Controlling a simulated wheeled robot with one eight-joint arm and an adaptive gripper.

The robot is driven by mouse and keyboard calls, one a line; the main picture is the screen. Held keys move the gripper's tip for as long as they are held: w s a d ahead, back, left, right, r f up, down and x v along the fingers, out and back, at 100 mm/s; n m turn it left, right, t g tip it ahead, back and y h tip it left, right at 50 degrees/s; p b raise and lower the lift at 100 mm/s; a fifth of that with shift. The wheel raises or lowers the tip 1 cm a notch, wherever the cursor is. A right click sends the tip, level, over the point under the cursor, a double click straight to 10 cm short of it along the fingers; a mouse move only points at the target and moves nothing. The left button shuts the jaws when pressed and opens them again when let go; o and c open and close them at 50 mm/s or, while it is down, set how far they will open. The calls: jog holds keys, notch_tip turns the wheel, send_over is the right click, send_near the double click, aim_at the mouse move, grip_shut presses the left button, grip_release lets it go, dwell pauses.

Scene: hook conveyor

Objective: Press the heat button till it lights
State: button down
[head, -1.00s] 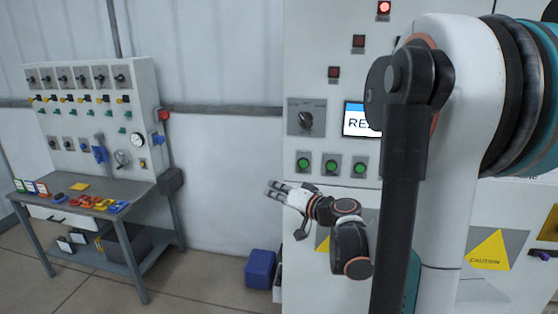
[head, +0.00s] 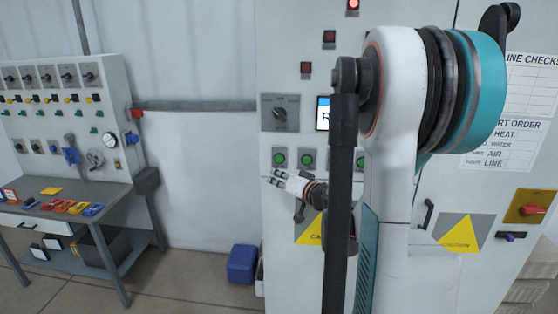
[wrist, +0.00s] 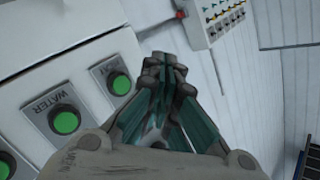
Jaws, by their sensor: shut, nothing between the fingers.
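The heat button (wrist: 121,85) is a round green button on a grey plate in the wrist view, its label turned and partly readable. In the head view it appears to be the leftmost green button (head: 280,158) of the row on the white cabinet. My gripper (head: 270,178) is shut and empty, its fingertips pointing left just below that button in the head view. In the wrist view the closed fingers (wrist: 165,68) are to the right of the heat button, apart from it in the picture. I cannot tell whether the button is lit.
The water button (wrist: 66,122) sits beside the heat button. A red lamp (head: 352,4) glows above; two lower lamps (head: 330,37) are dark. A rotary switch (head: 280,113) and a screen (head: 323,113) are above the buttons.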

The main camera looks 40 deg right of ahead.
aim_at(279, 159)
jog(key=shift+w+d, duration=2.1)
jog(key=shift+d, duration=0.3)
jog(key=shift+w+d, duration=0.1)
jog(key=shift+w+d, duration=0.15)
jog(key=shift+d, duration=0.05)
jog(key=shift+w+d+b, duration=0.25)
jog(key=shift+d+b, duration=0.1)
jog(key=shift+b, duration=0.05)
dwell(0.6)
jog(key=shift+a, duration=0.1)
jog(key=shift+s+a, duration=0.5)
jog(key=shift+a, duration=0.05)
